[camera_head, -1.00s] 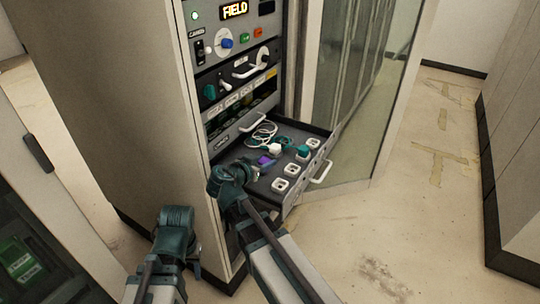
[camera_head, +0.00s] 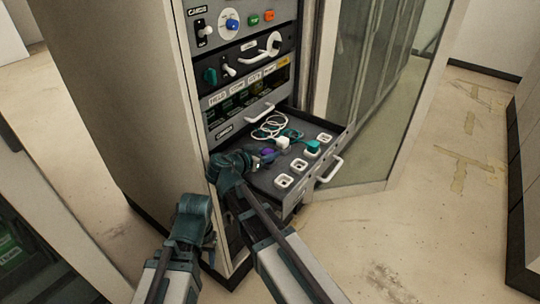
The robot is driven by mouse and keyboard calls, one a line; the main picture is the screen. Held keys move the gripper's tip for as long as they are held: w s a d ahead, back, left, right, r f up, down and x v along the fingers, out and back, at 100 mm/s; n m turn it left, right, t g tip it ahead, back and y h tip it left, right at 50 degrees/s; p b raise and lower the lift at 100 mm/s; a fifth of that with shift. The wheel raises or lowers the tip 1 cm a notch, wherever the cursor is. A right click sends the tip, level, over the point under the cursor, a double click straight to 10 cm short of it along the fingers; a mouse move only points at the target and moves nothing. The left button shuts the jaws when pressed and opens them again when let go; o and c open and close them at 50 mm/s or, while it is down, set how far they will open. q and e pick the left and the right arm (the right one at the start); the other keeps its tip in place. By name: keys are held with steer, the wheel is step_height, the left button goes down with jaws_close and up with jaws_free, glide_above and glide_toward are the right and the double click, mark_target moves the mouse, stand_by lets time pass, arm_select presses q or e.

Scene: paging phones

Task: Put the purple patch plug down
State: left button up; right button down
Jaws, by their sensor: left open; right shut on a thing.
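The purple patch plug (camera_head: 267,151) shows as a small purple patch above the left part of the open drawer (camera_head: 262,182). My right gripper (camera_head: 264,159) is shut on it, and the gripper and wrist partly hide it. I cannot tell whether the plug touches the drawer floor. My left gripper (camera_head: 210,238) is open and empty, low in front of the cabinet, with its fingers barely visible. In the drawer, a white plug (camera_head: 282,142) and a teal plug (camera_head: 312,147) stand among several white square sockets (camera_head: 284,181).
White cable loops (camera_head: 268,127) and a teal cable (camera_head: 292,133) lie at the drawer's back. The drawer has a white front handle (camera_head: 331,170). A glass door (camera_head: 365,100) stands open to the right.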

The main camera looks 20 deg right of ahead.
steer(key=shift+a+r, duration=0.1)
steer(key=shift+f+b, duration=0.35)
steer(key=shift+f, duration=0.05)
arm_select(q)
steer(key=shift+f, duration=0.2)
arm_select(e)
steer(key=shift+c, duration=2.1)
jaws_free()
steer(key=shift+r, duration=0.1)
arm_select(q)
steer(key=shift+r, duration=0.1)
arm_select(e)
steer(key=shift+r, duration=0.1)
